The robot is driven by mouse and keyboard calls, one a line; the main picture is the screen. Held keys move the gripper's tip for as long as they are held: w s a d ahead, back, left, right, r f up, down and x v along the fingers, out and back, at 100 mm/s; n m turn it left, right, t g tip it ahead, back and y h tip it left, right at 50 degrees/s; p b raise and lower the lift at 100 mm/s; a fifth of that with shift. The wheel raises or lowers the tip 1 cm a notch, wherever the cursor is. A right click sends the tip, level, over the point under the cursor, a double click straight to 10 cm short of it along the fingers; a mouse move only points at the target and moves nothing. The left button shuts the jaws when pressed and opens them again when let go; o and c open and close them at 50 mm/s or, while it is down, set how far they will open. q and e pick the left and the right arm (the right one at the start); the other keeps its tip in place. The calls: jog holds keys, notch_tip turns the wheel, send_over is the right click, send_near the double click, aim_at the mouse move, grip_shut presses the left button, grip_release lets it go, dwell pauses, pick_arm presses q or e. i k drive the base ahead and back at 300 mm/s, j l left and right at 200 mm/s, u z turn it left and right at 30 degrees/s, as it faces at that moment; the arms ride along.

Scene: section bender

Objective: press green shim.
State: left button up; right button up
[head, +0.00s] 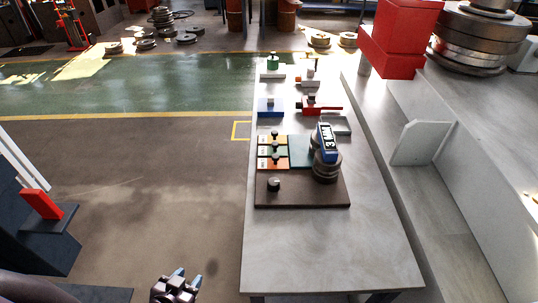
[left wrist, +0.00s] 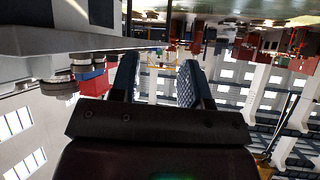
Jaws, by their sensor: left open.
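The green shim (head: 284,151) appears to be the middle of three coloured plates on a dark board (head: 310,197), with a yellow plate (head: 284,140) behind it and an orange one (head: 283,163) in front. My left gripper (head: 187,278) is low, left of the table and well away from the board. In the left wrist view its two fingers (left wrist: 158,80) are apart with nothing between them. My right gripper is not in view.
The grey table (head: 330,255) is bare at its near end. Beside the plates stand a teal plate (head: 300,150) and a metal stack with a blue "3 MM" label (head: 327,143). A blue block (head: 270,108) and red clamp (head: 318,105) lie behind. A grey machine bed (head: 450,210) borders the right.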

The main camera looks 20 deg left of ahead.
aim_at(275, 149)
jog(key=k+j+u, duration=0.2)
jog(key=k+j, duration=0.2)
jog(key=j, duration=0.35)
jog(key=k+j+u, duration=0.15)
jog(key=j, duration=0.15)
jog(key=i+j+u, duration=0.15)
jog(key=j, duration=0.25)
jog(key=i+j+u, duration=0.1)
jog(key=i+j, duration=0.25)
